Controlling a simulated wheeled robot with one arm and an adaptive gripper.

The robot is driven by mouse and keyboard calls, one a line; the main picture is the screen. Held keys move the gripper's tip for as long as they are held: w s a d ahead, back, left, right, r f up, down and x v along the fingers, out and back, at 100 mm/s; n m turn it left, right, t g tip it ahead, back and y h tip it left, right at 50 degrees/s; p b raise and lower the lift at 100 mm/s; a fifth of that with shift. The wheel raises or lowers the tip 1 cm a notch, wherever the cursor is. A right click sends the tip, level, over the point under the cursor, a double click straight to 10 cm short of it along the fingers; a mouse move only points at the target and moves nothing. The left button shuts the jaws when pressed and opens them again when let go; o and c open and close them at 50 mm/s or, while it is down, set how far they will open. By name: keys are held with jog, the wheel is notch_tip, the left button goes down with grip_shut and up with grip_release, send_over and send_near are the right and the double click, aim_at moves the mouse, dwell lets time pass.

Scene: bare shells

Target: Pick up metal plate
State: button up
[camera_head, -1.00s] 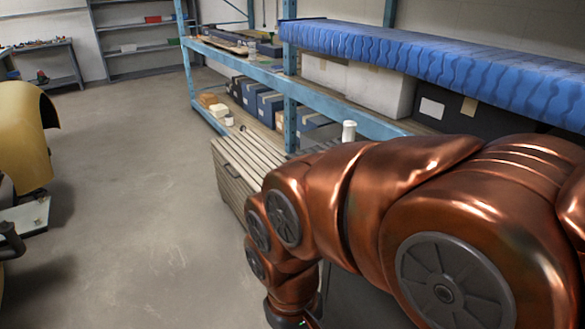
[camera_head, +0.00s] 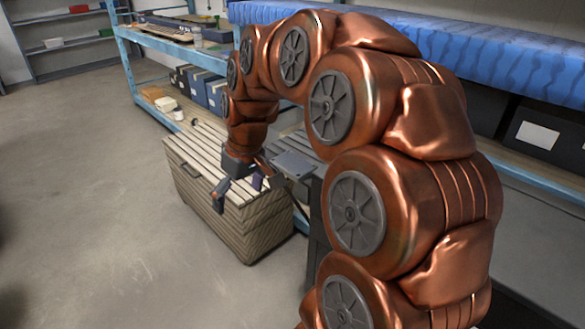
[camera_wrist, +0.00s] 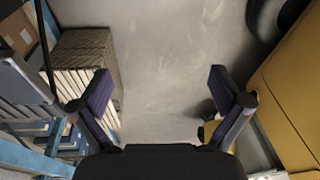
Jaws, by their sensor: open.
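A flat grey panel (camera_head: 296,164), which may be the metal plate, shows beside the right end of the slatted chest in the head view. A grey flat piece at the left edge of the wrist view (camera_wrist: 22,80) may be the same panel. What supports it is unclear. My gripper (camera_head: 238,190) is open and empty, pointing down near the chest's front, left of the panel. In the wrist view my gripper (camera_wrist: 160,88) has its fingers spread wide, with only bare floor between them.
The slatted chest (camera_head: 240,220) stands on the floor before a blue shelf rack (camera_head: 130,65) holding boxes. A blue covering (camera_head: 480,45) lies along the rack's top at right. Open floor (camera_head: 90,190) lies left. A yellow object (camera_wrist: 290,100) is at right in the wrist view.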

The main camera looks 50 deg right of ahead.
jog(key=w+d+t, duration=0.1)
jog(key=w+d, duration=0.1)
jog(key=d, duration=0.5)
jog(key=w+d+t, duration=0.1)
jog(key=w+d, duration=0.2)
jog(key=d, duration=0.4)
jog(key=m+h, duration=0.1)
send_near(293, 163)
jog(key=shift+w+a+f+t+b, duration=0.1)
jog(key=shift+a+f+t+b, duration=0.3)
jog(key=shift+f, duration=0.3)
jog(key=shift+d+f, duration=0.15)
jog(key=shift+d, duration=0.1)
jog(key=shift+d+p+x, duration=0.1)
jog(key=shift+p+x, duration=0.3)
jog(key=shift+x, duration=1.4)
jog(key=shift+d+p+x, duration=0.15)
jog(key=shift+p+x, duration=0.25)
jog(key=shift+x, duration=1.45)
jog(key=shift+c, duration=0.4)
jog(key=c, duration=1.2)
